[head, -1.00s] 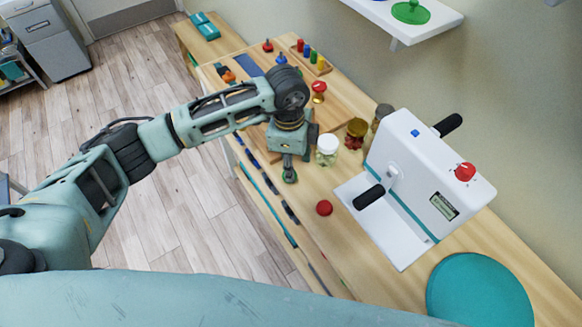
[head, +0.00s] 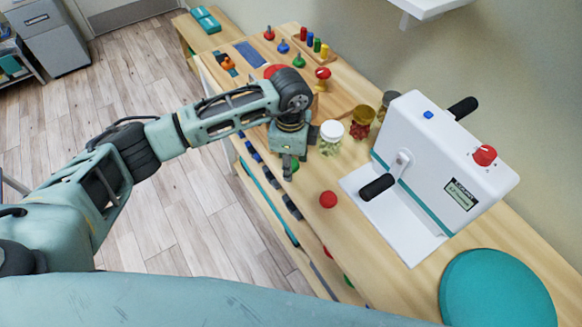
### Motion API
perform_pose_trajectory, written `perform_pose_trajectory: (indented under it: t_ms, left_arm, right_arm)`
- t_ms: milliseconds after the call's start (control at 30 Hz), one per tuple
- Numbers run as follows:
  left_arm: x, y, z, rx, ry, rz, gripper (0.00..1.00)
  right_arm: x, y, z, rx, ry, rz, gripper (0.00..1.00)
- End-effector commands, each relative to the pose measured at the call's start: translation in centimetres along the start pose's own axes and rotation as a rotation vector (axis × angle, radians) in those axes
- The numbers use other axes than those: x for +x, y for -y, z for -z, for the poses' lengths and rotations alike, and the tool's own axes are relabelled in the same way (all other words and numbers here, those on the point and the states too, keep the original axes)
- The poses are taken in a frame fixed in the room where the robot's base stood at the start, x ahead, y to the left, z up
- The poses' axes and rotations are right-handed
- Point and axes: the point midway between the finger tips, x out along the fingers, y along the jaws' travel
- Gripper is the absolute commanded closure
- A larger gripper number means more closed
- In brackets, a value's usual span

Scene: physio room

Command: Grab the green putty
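A small green lump (head: 295,165), which looks like the green putty, shows at the edge of my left gripper (head: 289,175). The gripper hides most of it. My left arm comes in from the left, and its gripper points down over the front part of the wooden bench (head: 400,290). I cannot tell whether the fingers are open or shut, or whether they touch the lump. A red ball (head: 328,199) of similar size lies on the bench to the right of the gripper. My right gripper is not in view.
A white-lidded jar (head: 332,134) stands close to the right of the gripper. A white machine with black handles (head: 440,160) and a teal round cushion (head: 497,290) are further right. Pegs and knobs (head: 299,60) stand at the back. Coloured items sit on a lower shelf.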

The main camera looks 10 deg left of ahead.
Motion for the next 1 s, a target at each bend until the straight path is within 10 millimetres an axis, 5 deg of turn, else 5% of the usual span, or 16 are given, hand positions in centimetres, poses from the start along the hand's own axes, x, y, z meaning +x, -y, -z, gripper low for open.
perform_pose_trajectory:
  t_ms: [100, 567, 1000]
  left_arm:
    - [-0.1, 0.0, 0.0, 0.000, 0.000, 0.000, 0.57]
    - [-0.1, 0.0, 0.0, 0.000, 0.000, 0.000, 0.97]
    - [-1.2, 0.0, 0.0, 0.000, -0.001, 0.001, 0.98]
  right_arm:
    - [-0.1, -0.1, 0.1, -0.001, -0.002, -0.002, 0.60]
    - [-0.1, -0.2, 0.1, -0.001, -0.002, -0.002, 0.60]
    - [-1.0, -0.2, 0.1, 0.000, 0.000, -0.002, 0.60]
